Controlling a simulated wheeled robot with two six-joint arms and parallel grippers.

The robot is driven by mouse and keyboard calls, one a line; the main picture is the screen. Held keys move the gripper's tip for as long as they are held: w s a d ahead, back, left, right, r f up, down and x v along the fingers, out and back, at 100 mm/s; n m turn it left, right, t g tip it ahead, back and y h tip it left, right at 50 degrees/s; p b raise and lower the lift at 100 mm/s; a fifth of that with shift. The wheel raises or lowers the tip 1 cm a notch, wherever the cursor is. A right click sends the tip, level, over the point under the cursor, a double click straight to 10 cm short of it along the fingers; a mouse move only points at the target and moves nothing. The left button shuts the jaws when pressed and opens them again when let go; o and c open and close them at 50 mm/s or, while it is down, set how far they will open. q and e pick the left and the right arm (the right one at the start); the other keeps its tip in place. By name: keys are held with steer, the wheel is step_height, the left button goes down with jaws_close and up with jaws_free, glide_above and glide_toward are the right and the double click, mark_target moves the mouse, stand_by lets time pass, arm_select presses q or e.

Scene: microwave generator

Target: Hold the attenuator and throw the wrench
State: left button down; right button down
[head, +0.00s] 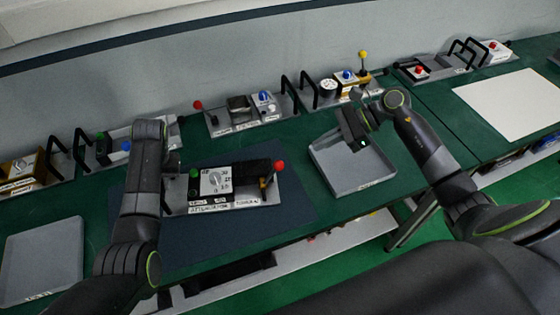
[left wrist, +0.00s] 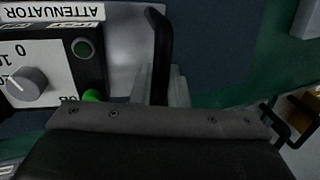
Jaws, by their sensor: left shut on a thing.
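The attenuator (head: 215,182) is a module with a grey dial, a green button and a printed label, on the dark blue mat. A red-knobbed lever (head: 279,166) stands at its right end. I cannot make out a separate wrench. My left gripper (head: 173,164) is at the module's left end. In the left wrist view its fingers are shut around a black handle (left wrist: 160,45) beside the attenuator panel (left wrist: 35,75). My right gripper (head: 357,136) is above the grey tray, apart from the module; its jaws are too small to read.
The grey tray (head: 360,187) looks empty. Another grey tray (head: 40,290) lies at the left. Several modules with handles and knobs line the wall, including one with a yellow-knobbed lever (head: 363,56). A white sheet (head: 510,103) lies at the right. The mat (head: 240,235) is clear in front of the attenuator.

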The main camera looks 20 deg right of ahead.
steer(key=d+f+x, duration=0.1)
steer(key=f+x, duration=0.1)
steer(key=x, duration=0.8)
steer(key=shift+s+d, duration=0.15)
steer(key=shift+a+r, duration=0.1)
steer(key=shift+a, duration=0.15)
stand_by(1.7)
